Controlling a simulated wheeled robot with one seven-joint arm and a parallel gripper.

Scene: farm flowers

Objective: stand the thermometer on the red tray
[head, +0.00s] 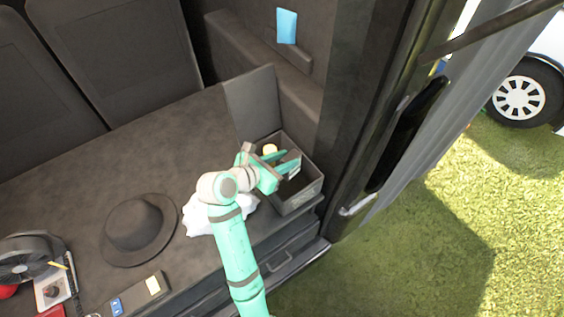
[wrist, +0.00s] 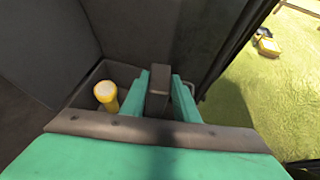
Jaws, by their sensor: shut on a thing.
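My gripper (head: 279,164) is over the open grey bin (head: 301,200) at the right end of the bench. Its green fingers are shut on a dark grey block-like thing (wrist: 158,88), seen nearly end-on in the wrist view. In the head view a dark thing with a pale face (head: 292,167) shows at the fingers. It may be the thermometer, but I cannot tell for certain.
A yellow cylinder with a pale top (wrist: 106,95) stands in the bin beside the fingers. A white cloth (head: 202,222) lies under my arm. A dark hat (head: 139,229), a fan (head: 27,258) and small flat items are to the left. The bench behind the hat is clear.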

